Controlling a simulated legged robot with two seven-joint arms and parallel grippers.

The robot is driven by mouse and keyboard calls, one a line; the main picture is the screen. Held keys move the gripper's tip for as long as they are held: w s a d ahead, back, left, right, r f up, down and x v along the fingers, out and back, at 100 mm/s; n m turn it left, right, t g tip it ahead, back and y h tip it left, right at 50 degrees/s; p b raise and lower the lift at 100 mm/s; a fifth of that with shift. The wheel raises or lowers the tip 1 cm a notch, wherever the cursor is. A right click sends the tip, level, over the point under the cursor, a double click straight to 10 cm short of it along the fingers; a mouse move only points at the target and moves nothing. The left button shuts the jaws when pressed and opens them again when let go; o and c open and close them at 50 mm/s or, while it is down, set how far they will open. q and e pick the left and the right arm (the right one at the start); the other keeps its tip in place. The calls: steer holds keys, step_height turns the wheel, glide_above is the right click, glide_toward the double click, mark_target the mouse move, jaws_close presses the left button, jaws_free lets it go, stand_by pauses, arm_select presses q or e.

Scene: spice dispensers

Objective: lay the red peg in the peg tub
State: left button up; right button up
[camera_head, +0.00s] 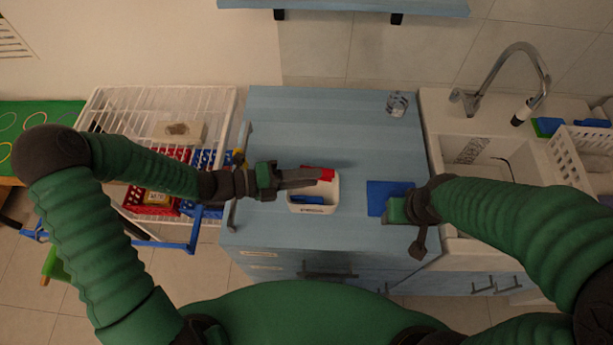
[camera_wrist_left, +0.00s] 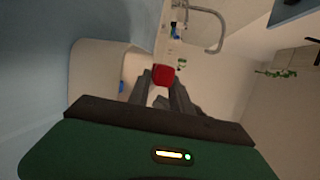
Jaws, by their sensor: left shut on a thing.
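The red peg (camera_head: 318,173) is held between the fingertips of my left gripper (camera_head: 302,178), which is shut on it. In the left wrist view, the red peg (camera_wrist_left: 163,74) shows at the tips of the gripper fingers (camera_wrist_left: 160,88). The peg tub (camera_head: 319,209), a small white tub, stands on the blue counter; the peg is over its back part in the head view. Something blue (camera_head: 308,199) lies inside the tub. My right gripper (camera_head: 418,240) is near the counter's right front edge; its finger state is unclear.
A blue mat (camera_head: 385,196) lies right of the tub. A glass (camera_head: 397,103) stands at the counter's back right. A white sink (camera_head: 480,160) with a faucet is at the right. A white wire cart (camera_head: 110,110) with red and blue baskets stands at the left.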

arm_select(q)
steer(key=shift+a, duration=0.15)
arm_select(e)
steer(key=shift+a, duration=0.1)
arm_select(q)
steer(key=o, duration=1.1)
steer(key=shift+a, duration=0.3)
steer(key=shift+c, duration=0.2)
arm_select(e)
steer(key=shift+a, duration=0.35)
arm_select(q)
steer(key=shift+d, duration=0.25)
arm_select(e)
steer(key=shift+d, duration=0.25)
